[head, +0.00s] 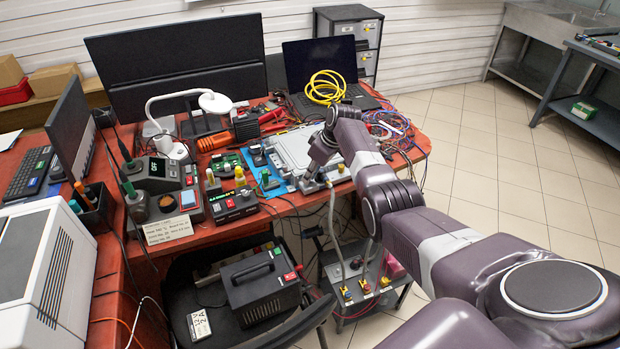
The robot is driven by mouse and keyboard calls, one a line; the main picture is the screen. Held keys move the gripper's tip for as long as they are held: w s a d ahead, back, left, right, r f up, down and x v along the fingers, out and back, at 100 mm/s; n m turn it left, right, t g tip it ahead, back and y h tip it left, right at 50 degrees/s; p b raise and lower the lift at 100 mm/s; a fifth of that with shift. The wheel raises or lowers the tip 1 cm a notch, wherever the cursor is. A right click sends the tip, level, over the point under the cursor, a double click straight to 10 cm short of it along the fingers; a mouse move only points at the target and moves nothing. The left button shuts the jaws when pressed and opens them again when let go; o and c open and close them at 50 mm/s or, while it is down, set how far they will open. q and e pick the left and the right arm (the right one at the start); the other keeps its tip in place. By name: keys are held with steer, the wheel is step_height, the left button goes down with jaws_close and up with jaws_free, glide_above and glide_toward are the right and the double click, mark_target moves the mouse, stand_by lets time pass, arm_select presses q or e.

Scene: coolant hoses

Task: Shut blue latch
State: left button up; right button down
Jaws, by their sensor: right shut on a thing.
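My right gripper (314,180) reaches down at the front edge of the grey metal plate (297,146) on the bench. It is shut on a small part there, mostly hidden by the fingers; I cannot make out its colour. Pale hoses (334,225) run from this edge down to a low cart (345,312). My left gripper is not in view.
The plate lies on a blue mat (284,183). Left of it are a red-and-black meter (232,206), a soldering station (160,175) and a white lamp (214,102). Behind are a laptop with a coiled yellow cable (325,87) and loose wires. A black chair (195,285) holds a power unit (262,285).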

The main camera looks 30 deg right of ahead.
steer(key=shift+n, duration=0.3)
steer(key=c, duration=2.2)
jaws_free()
steer(key=shift+o, duration=0.2)
steer(key=shift+r, duration=0.1)
steer(key=v, duration=1.2)
steer(key=shift+w+d, duration=0.1)
steer(key=shift+d, duration=0.05)
